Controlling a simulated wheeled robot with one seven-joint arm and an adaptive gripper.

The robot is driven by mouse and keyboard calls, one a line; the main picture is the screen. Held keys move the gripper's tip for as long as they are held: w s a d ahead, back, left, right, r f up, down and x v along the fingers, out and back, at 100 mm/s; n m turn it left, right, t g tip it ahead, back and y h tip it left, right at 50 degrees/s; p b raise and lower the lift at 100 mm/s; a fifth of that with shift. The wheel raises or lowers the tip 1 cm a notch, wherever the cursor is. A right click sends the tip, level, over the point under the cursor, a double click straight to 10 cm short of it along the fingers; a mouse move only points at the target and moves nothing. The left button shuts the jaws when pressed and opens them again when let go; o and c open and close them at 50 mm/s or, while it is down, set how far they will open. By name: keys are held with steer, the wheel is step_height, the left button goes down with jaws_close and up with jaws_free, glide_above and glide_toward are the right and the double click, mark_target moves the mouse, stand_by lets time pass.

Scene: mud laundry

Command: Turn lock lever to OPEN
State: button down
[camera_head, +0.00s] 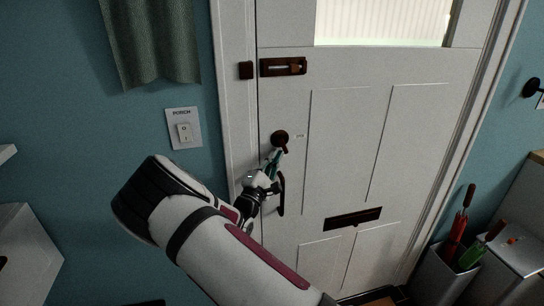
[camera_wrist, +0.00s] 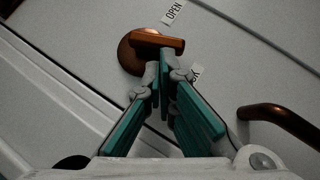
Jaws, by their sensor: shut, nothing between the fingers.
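The lock lever (camera_wrist: 160,40) is a short brown bar on a round brown base plate on the white door. In the wrist view it points right from the plate, between the OPEN label (camera_wrist: 174,12) and a second, partly hidden label (camera_wrist: 195,72). In the head view the lock (camera_head: 280,138) sits near the door's left edge, with a small label to its right. My gripper (camera_wrist: 163,74) is shut and empty, its teal-padded fingertips just below the lever. It also shows in the head view (camera_head: 277,157). I cannot tell whether the fingertips touch the lever.
A brown pull handle (camera_wrist: 280,118) stands out from the door right of my fingers in the wrist view. A sliding bolt (camera_head: 284,66) is above the lock, and a mail slot (camera_head: 353,217) is lower right. A light switch (camera_head: 184,131) is on the blue wall.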

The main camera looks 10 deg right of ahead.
mark_target(287, 153)
steer(key=shift+d+f+n+t+y, duration=0.15)
steer(key=shift+d+n+t+y, duration=0.25)
steer(key=shift+n+t, duration=0.7)
steer(key=shift+d+f+n+t+y, duration=0.25)
steer(key=shift+n+t+y, duration=0.4)
steer(key=shift+n, duration=0.8)
steer(key=shift+d+f+n+t+y, duration=0.1)
steer(key=shift+d+n+t+y, duration=0.3)
steer(key=shift+n+t, duration=0.7)
steer(key=shift+d+n+t+y+p, duration=0.2)
steer(key=shift+n+t+y, duration=0.3)
steer(key=shift+n+y, duration=0.6)
steer(key=shift+d+n+t+y+p, duration=0.1)
steer(key=shift+d+n+t+y, duration=0.4)
steer(key=shift+n, duration=0.9)
steer(key=shift+d+n+t+y+p, duration=0.1)
steer(key=shift+n+t+y, duration=0.45)
steer(key=shift+n+y, duration=0.65)
steer(key=shift+r+n, duration=0.1)
steer(key=shift+n, duration=0.25)
steer(key=shift+d, duration=0.35)
